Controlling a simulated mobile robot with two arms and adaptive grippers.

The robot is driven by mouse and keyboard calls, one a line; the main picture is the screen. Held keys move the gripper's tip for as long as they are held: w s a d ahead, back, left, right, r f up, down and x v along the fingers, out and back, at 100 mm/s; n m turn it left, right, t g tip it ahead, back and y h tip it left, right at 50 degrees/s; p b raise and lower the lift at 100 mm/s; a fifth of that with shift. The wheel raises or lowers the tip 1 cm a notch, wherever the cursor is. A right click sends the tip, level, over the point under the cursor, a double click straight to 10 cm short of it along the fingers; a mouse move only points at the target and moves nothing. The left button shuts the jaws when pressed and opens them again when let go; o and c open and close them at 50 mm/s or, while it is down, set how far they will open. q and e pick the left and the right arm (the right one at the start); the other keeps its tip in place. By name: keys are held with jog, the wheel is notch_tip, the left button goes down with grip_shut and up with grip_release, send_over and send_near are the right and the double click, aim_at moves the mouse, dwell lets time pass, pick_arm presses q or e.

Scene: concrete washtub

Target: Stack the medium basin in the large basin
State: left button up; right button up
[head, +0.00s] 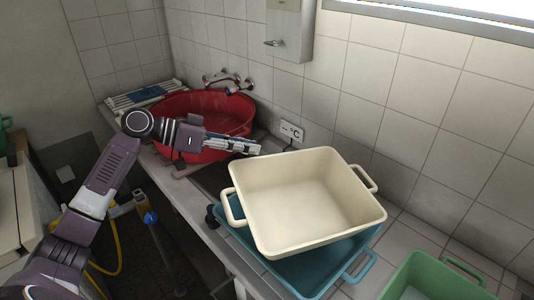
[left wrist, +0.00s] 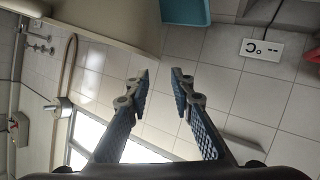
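A cream rectangular basin (head: 305,200) with two side handles sits on top of a teal basin (head: 352,262) on the counter. It looks tilted and covers most of the teal basin; whether it is seated inside cannot be told. The cream one seems the medium basin and the teal one the large basin. My left gripper (head: 250,148) is just beyond the cream basin's far left corner, apart from its left handle. In the left wrist view its fingers (left wrist: 160,75) are open with nothing between them; a teal piece (left wrist: 185,10) shows at the top. My right gripper is not visible.
A red round tub (head: 232,112) stands behind my left gripper, below wall taps (head: 225,80). A green basin (head: 430,278) is at the front right. A wall box (head: 290,30) and a socket plate (head: 291,131) are on the tiled wall.

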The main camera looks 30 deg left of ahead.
pick_arm(q)
jog(key=v, duration=0.3)
jog(key=shift+s+a+r, duration=0.1)
jog(key=shift+s, duration=0.05)
dwell(0.4)
